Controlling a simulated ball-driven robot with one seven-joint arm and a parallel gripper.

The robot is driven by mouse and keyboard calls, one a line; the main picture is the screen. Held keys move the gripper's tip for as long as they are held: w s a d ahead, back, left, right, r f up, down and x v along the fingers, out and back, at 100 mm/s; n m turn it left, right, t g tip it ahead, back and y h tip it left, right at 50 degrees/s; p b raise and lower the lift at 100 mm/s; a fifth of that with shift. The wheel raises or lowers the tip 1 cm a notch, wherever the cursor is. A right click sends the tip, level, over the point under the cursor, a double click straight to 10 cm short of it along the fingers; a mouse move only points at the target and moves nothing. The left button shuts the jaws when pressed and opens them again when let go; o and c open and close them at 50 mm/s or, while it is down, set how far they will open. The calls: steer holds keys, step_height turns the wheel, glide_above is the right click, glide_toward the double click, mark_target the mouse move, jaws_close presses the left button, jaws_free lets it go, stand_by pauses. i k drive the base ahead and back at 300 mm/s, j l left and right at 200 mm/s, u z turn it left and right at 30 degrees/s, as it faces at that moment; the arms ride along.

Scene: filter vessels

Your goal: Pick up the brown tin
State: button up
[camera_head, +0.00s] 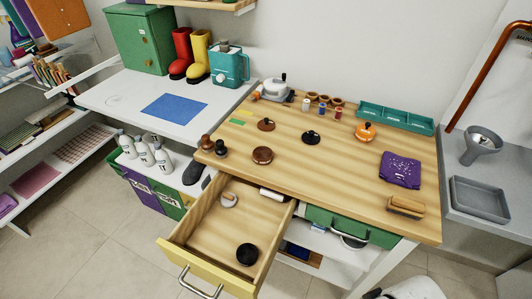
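A round, low brown tin (262,155) lies on the wooden tabletop (350,175), near its front edge and just behind the open drawer. A smaller brown round item (266,125) lies behind it; I cannot tell its exact kind. My gripper is not in view, and nothing touches the tin. A white and dark part at the bottom edge of the picture looks like my own body.
The yellow-fronted drawer (208,262) is pulled out below the tin, holding a black round item (247,254). Two dark knobbed items (213,147) stand left of the tin. A black lidded item (311,137), orange pot (365,131) and purple cloth (400,169) lie right.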

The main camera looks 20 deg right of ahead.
mark_target(261, 155)
steer(key=i+j+u, duration=0.1)
steer(key=u, duration=0.3)
steer(key=i+j+u, duration=0.15)
steer(key=u, duration=0.2)
steer(key=i+j+u, duration=0.1)
steer(key=u, duration=0.25)
steer(key=i+u, duration=0.75)
steer(key=i, duration=0.5)
steer(key=i+j+z, duration=0.15)
steer(key=i+z, duration=0.25)
steer(key=i, duration=0.1)
